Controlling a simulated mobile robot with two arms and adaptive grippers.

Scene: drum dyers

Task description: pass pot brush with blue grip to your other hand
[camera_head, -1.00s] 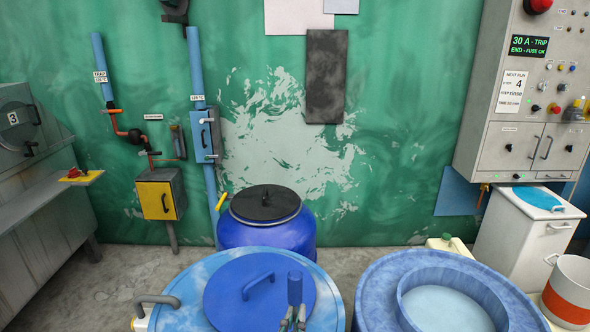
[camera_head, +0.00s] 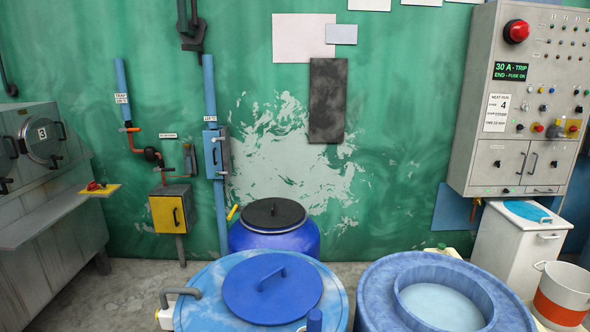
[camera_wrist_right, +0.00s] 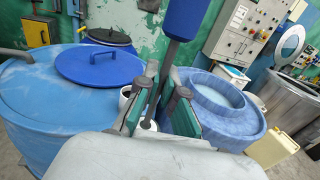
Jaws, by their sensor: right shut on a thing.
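The pot brush's blue grip (camera_wrist_right: 188,18) points up in the right wrist view, with a dark shaft below it. My right gripper (camera_wrist_right: 163,84) is shut on that shaft, below the grip. The brush's lower end is hidden behind the fingers and the wrist. In the head view only the top of the blue grip (camera_head: 314,321) shows at the bottom edge, in front of the blue drum. My left gripper is in neither current view.
A blue drum (camera_head: 200,285) with a blue handled lid (camera_head: 272,289) stands in front. A blue tub (camera_head: 375,290) stands to its right, and a darker blue barrel (camera_head: 290,241) behind. A white bucket (camera_head: 562,293) is at the right. A control cabinet (camera_head: 480,150) hangs at the back right.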

